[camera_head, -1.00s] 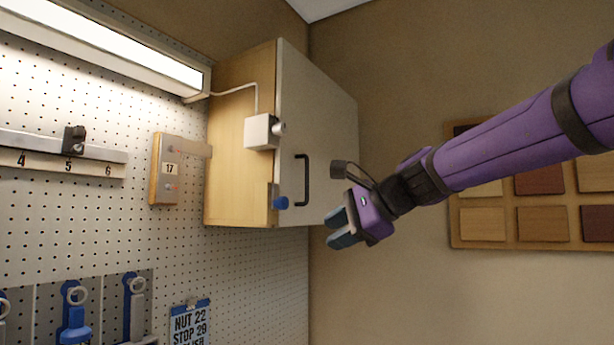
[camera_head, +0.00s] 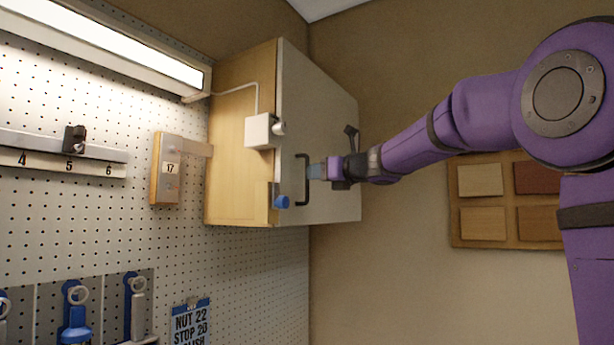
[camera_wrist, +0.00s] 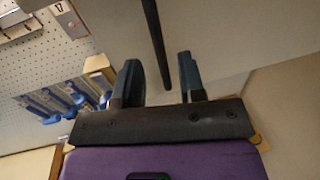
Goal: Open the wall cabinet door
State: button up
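The wall cabinet (camera_head: 240,140) hangs at the corner of the pegboard wall, with its pale door (camera_head: 330,120) closed. A dark vertical bar handle (camera_head: 303,180) stands on the door near its left edge; it also shows in the wrist view (camera_wrist: 154,40). My gripper (camera_head: 312,172) points at the handle from the right, its fingertips close to the bar. In the wrist view my gripper (camera_wrist: 160,80) is open, with one finger on each side of the bar's line. I cannot tell whether the fingers touch the bar.
A white box (camera_head: 260,131) with a cable sits on the cabinet's left edge, and a blue knob (camera_head: 282,202) is below it. A numbered block (camera_head: 166,170) is mounted left of the cabinet. A rack of wood samples (camera_head: 483,222) hangs on the right wall, behind my arm.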

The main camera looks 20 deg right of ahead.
aim_at(307, 198)
jog(key=shift+x, duration=2.35)
grip_shut()
